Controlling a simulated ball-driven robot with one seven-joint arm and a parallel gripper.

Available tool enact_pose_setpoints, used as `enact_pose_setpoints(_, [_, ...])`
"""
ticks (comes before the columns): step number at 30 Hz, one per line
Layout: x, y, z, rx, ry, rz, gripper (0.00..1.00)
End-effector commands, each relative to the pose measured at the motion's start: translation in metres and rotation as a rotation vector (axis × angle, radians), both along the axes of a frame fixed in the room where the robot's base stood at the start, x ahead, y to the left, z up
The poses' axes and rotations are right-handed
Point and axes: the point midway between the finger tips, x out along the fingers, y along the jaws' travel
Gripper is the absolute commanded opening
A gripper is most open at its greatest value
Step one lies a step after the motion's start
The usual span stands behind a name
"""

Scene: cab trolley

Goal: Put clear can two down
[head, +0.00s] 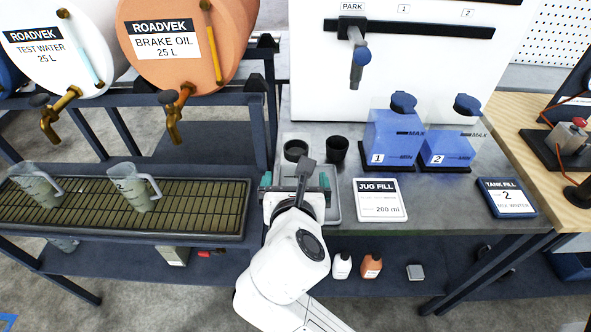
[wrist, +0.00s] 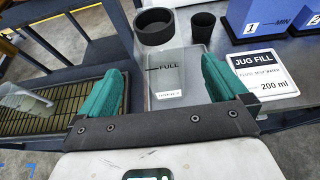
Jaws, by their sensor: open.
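A clear, greyish can (wrist: 178,80) marked FULL shows between my fingers in the wrist view. It has a small white label low on its face, too small to read surely, though it seems to end in 2. It appears to be at the shallow grey tray (wrist: 198,50) on the bench. My gripper (wrist: 163,72) is open, with one teal finger on either side of the can and visible space beside it. In the head view my gripper (head: 296,180) is over the bench's front edge and hides most of the can and tray.
A black ring holder (head: 296,151) and black cup (head: 337,150) stand just behind. The JUG FILL card (head: 381,200) lies to the right, with blue tanks 1 (head: 390,140) and 2 (head: 447,150) beyond. Two jugs, one (head: 136,188) marked 2, stand on the drip tray (head: 195,212) at left.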

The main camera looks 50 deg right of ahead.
Motion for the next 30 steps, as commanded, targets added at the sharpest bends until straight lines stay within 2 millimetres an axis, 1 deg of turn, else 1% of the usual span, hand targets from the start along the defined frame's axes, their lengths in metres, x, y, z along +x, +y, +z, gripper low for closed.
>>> enact_pose_setpoints(1, [-0.003,0.006,0.003,0.001,-0.001,0.004,1.00])
enact_pose_setpoints(3, [-0.008,0.011,0.006,0.000,0.000,0.001,1.00])
enact_pose_setpoints(9, [-0.013,0.017,0.009,0.000,0.000,0.001,1.00])
enact_pose_setpoints(11, [-0.014,0.017,0.008,0.005,-0.002,-0.001,1.00])
enact_pose_setpoints(14, [-0.016,0.016,0.000,0.065,-0.026,-0.027,1.00])
enact_pose_setpoints(17, [-0.023,0.013,-0.022,0.217,-0.089,-0.096,1.00])
enact_pose_setpoints(20, [-0.035,0.010,-0.054,0.440,-0.176,-0.225,1.00])
enact_pose_setpoints(21, [-0.041,0.010,-0.068,0.534,-0.214,-0.289,1.00])
enact_pose_setpoints(24, [-0.057,0.011,-0.099,0.757,-0.303,-0.475,1.00])
enact_pose_setpoints(26, [-0.067,0.012,-0.116,0.875,-0.354,-0.596,1.00])
enact_pose_setpoints(27, [-0.075,0.013,-0.127,0.946,-0.384,-0.681,1.00])
enact_pose_setpoints(30, [-0.093,0.018,-0.151,1.099,-0.457,-0.900,1.00])
